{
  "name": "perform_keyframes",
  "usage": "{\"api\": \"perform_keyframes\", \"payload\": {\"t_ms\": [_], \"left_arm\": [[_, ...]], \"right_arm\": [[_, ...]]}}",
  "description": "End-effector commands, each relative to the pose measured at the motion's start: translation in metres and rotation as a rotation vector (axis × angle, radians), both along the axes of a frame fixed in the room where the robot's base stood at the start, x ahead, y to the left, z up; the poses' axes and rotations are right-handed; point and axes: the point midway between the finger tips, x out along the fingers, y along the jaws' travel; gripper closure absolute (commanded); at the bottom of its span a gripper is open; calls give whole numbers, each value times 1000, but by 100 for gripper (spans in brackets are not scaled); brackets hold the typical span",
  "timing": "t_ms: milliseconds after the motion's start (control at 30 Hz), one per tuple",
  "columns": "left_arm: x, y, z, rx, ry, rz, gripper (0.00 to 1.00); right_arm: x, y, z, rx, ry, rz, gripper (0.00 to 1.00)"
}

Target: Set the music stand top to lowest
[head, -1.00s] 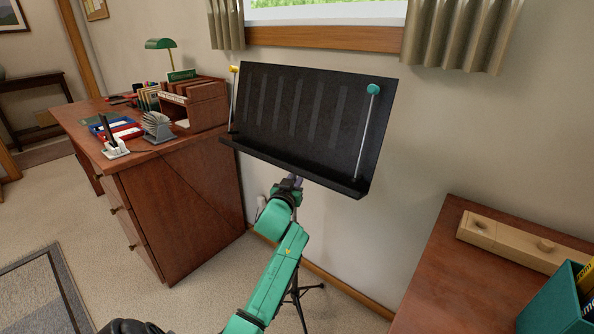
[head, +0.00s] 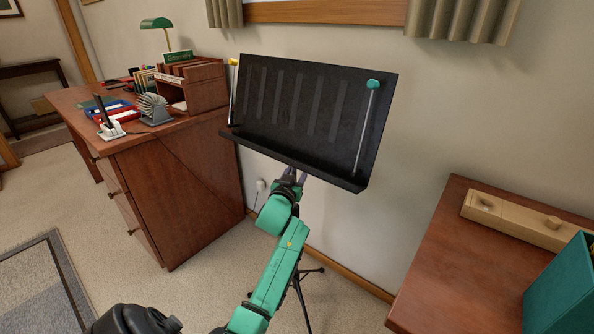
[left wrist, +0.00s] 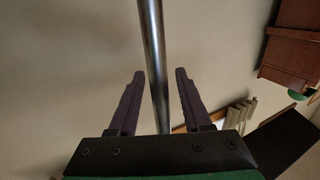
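The black music stand top (head: 312,105) is tilted back on a thin pole with tripod feet (head: 305,290) in front of the wall. Its lower ledge (head: 290,160) faces me. Wire arms with a yellow tip and a teal tip stand at its sides. My left gripper (head: 294,176) is just under the ledge. The left wrist view shows this gripper (left wrist: 152,98) open, with the metal pole (left wrist: 154,60) between its dark fingers and a gap on both sides. The arm hides most of the pole in the head view. My right gripper is out of view.
A wooden desk (head: 185,200) with a green lamp (head: 156,25) and stationery stands left of the stand. The wall is close behind.

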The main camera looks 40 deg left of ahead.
Motion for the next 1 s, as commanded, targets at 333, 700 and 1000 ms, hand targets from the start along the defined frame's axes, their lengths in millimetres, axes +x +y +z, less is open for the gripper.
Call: {"api": "perform_keyframes", "payload": {"t_ms": [333,700,1000], "left_arm": [[-11,-5,3,3,-4,-1,52],[-94,-41,2,-1,1,1,52],[-134,-58,3,1,-3,1,52]], "right_arm": [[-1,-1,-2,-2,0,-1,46],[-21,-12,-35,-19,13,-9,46],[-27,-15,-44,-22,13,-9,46]]}}
